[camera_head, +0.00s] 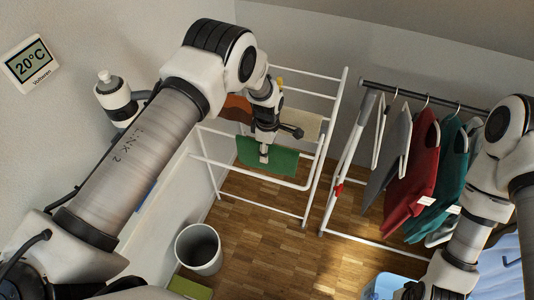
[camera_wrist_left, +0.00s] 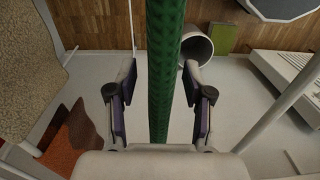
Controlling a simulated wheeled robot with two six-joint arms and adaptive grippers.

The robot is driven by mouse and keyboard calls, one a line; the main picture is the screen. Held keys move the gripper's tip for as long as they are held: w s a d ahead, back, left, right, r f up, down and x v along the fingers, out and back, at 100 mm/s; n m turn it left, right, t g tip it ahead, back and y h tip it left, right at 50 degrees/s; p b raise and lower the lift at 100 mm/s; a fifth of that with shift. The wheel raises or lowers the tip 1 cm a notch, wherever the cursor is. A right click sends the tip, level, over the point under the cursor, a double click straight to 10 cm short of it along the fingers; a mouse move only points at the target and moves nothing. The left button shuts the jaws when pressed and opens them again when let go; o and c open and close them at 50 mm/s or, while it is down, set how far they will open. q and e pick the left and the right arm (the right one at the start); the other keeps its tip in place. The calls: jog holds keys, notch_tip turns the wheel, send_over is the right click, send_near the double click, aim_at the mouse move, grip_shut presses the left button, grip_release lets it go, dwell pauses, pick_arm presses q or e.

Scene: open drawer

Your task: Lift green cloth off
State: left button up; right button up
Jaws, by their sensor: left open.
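The green cloth (camera_head: 280,158) hangs over a bar of the white drying rack in the head view. In the left wrist view the green cloth (camera_wrist_left: 164,70) shows edge-on as a tall narrow strip. My left gripper (camera_head: 264,154) is directly above and at the cloth's upper edge. In the wrist view the left gripper (camera_wrist_left: 160,88) has its fingers apart, one on each side of the cloth, with gaps visible on both sides. My right arm is at the right of the head view; its fingers are not visible at the bottom edge.
The white drying rack (camera_head: 305,200) also carries an orange-brown cloth (camera_head: 237,108) and a beige cloth (camera_head: 306,125). A clothes rail (camera_head: 400,93) with hanging garments stands to the right. A waste bin (camera_head: 199,248) is at lower left. Wooden floor (camera_head: 262,235) between them is clear.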

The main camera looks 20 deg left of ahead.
pick_arm(q)
grip_shut()
jog(key=shift+r, duration=0.1)
